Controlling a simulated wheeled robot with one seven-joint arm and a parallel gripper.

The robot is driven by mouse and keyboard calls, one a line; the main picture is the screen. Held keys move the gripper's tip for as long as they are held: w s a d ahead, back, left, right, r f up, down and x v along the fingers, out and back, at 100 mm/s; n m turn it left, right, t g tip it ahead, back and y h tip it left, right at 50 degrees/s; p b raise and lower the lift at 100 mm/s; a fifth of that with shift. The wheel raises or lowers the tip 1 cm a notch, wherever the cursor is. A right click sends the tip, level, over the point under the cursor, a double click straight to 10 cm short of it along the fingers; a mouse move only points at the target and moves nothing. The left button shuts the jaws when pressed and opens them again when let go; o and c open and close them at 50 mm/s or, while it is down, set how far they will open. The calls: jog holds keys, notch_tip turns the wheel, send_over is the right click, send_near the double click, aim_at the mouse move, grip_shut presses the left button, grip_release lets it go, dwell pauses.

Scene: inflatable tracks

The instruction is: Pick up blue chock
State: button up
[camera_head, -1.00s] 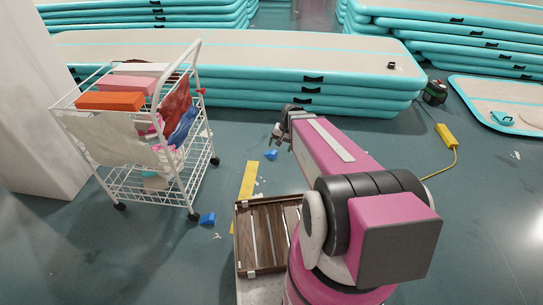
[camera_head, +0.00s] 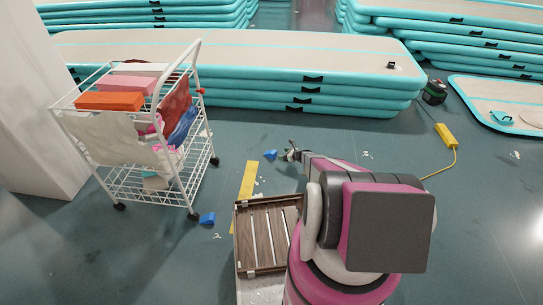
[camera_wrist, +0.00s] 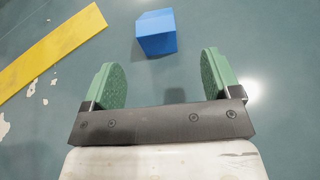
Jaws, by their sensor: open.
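A small blue chock (camera_head: 271,155) lies on the grey-green floor, just left of my gripper (camera_head: 291,153) in the head view. In the wrist view the blue chock (camera_wrist: 156,32) lies ahead of my gripper (camera_wrist: 162,80), slightly left of centre and beyond the fingertips. The two green finger pads are wide apart with nothing between them. A second blue chock (camera_head: 207,218) lies on the floor by the cart's front right wheel.
A white wire cart (camera_head: 150,185) with boxes and cloths stands at left. A yellow strip (camera_head: 249,180) lies beside the chock; it also shows in the wrist view (camera_wrist: 48,50). A wooden slatted crate (camera_head: 267,235) is in front. Stacked turquoise inflatable tracks (camera_head: 250,75) stand behind.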

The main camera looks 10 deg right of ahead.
aim_at(276, 153)
jog(key=x, duration=0.5)
jog(key=shift+w+a+f, duration=0.1)
jog(key=shift+w+a, duration=0.1)
jog(key=shift+x, duration=2.55)
jog(key=shift+s+a, duration=0.15)
jog(key=shift+s, duration=0.05)
jog(key=c, duration=1.1)
